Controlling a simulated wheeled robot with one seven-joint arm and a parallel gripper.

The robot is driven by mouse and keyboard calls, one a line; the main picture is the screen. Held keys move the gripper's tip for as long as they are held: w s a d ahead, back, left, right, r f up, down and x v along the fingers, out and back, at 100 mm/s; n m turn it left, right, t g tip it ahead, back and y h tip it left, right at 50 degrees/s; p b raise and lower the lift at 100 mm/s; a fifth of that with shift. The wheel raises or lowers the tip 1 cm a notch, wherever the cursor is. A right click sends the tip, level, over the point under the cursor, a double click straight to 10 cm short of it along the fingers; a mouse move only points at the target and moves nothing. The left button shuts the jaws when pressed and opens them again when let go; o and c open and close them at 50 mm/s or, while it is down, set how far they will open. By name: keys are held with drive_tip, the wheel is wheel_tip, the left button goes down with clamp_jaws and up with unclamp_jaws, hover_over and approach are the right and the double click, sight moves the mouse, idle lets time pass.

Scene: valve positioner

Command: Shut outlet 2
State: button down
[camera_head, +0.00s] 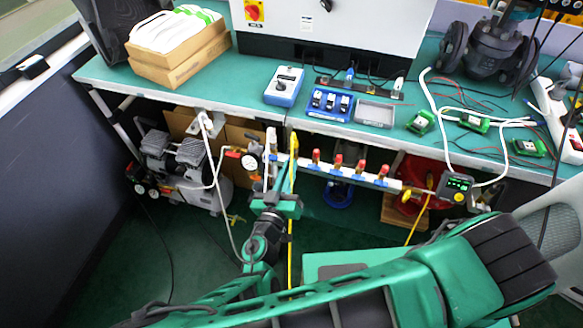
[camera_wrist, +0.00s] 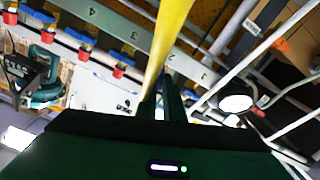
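The manifold (camera_head: 326,170) is a pale bar under the bench's front edge, carrying a row of red-handled valves with blue fittings. Outlet 2's valve (camera_head: 338,162) appears to be second from the left in the head view. The wrist view shows the numbered bar (camera_wrist: 112,24) with labels 4, 3 and 2 inverted; which handle belongs to which label is hard to tell. My gripper (camera_head: 284,188) is at the manifold's left end, left of the red handles. It also shows in the wrist view (camera_wrist: 160,98), its fingers close together behind a yellow strip (camera_wrist: 169,35). Contact with the strip is unclear.
A compressor (camera_head: 185,160) stands on the floor at left. A gauge (camera_head: 248,163) is left of the manifold, and a small digital display (camera_head: 458,186) is at its right end. White and yellow hoses hang nearby. The bench (camera_head: 235,98) overhangs the manifold.

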drive_tip(key=shift+n, duration=0.3)
drive_tip(key=shift+a+f+n, duration=0.1)
drive_tip(key=shift+a+n, duration=0.1)
drive_tip(key=shift+n, duration=2.95)
drive_tip(key=shift+a+f+n, duration=0.1)
drive_tip(key=shift+a+n, duration=0.05)
drive_tip(key=shift+n, duration=3.3)
